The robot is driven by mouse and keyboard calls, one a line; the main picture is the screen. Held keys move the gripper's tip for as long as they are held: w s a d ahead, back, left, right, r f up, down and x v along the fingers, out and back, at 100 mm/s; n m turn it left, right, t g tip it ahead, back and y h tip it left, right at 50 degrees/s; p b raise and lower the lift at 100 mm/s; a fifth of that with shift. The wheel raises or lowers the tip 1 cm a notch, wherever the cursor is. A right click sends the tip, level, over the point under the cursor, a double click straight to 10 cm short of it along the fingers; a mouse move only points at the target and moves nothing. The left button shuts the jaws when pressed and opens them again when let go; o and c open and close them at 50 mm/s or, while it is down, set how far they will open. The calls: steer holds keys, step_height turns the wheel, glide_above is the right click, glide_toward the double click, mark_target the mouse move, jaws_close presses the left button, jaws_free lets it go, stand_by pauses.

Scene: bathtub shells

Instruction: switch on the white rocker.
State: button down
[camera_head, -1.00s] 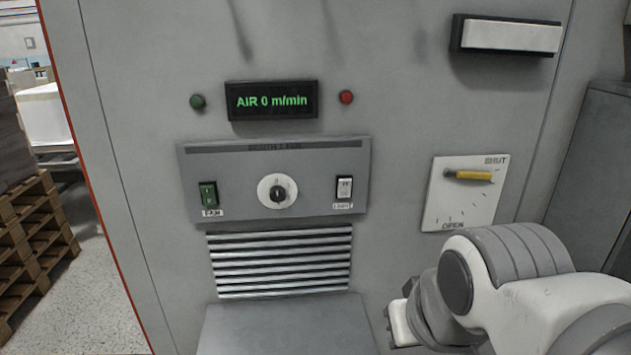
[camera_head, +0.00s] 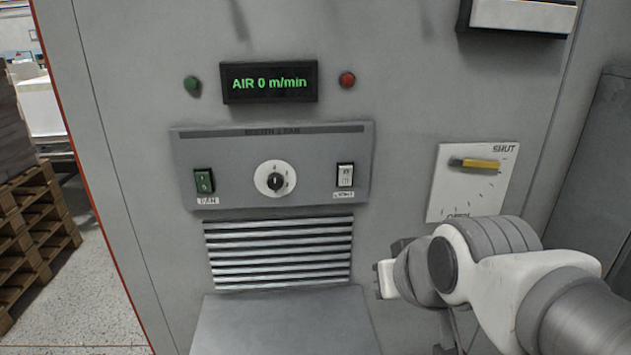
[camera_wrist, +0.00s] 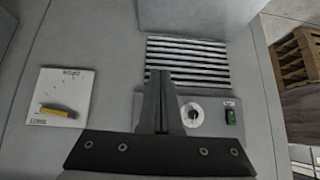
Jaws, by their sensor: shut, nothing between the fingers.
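The white rocker (camera_head: 345,175) sits at the right end of the grey control panel (camera_head: 225,155), above a small label. Its lettering is too small to read, so its position is unclear. In the wrist view, which is upside down, my gripper (camera_wrist: 160,78) is shut and empty, pointing toward the vent side of the panel, and its fingers hide the place of the white rocker. In the head view my arm is at the lower right, below and right of the rocker, apart from the panel; the fingertips are not clear there.
A green rocker (camera_head: 204,181) and a round knob (camera_head: 275,179) share the panel. Above is a display (camera_head: 270,82) reading "AIR 0 m/min". A vent (camera_head: 280,254) lies below. A plate with a yellow lever (camera_head: 480,164) is right, close to my arm.

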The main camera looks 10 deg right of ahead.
mark_target(347, 170)
steer(key=w+t+b, duration=0.9)
steer(key=w+t, duration=0.2)
steer(key=w, duration=0.4)
steer(key=shift+d+b, duration=0.2)
steer(key=shift+b, duration=0.2)
steer(key=shift+w+f, duration=0.1)
steer(key=shift+w, duration=0.15)
steer(key=w, duration=0.4)
steer(key=w+r, duration=0.1)
steer(key=w, duration=0.4)
steer(key=w+r, duration=0.1)
steer(key=w, duration=0.3)
steer(key=shift+w, duration=0.3)
steer(key=shift+w+r+p, duration=0.1)
steer(key=shift+r+p, duration=0.1)
steer(key=shift+p, duration=0.2)
steer(key=shift+w+f, duration=0.1)
steer(key=shift+f, duration=0.05)
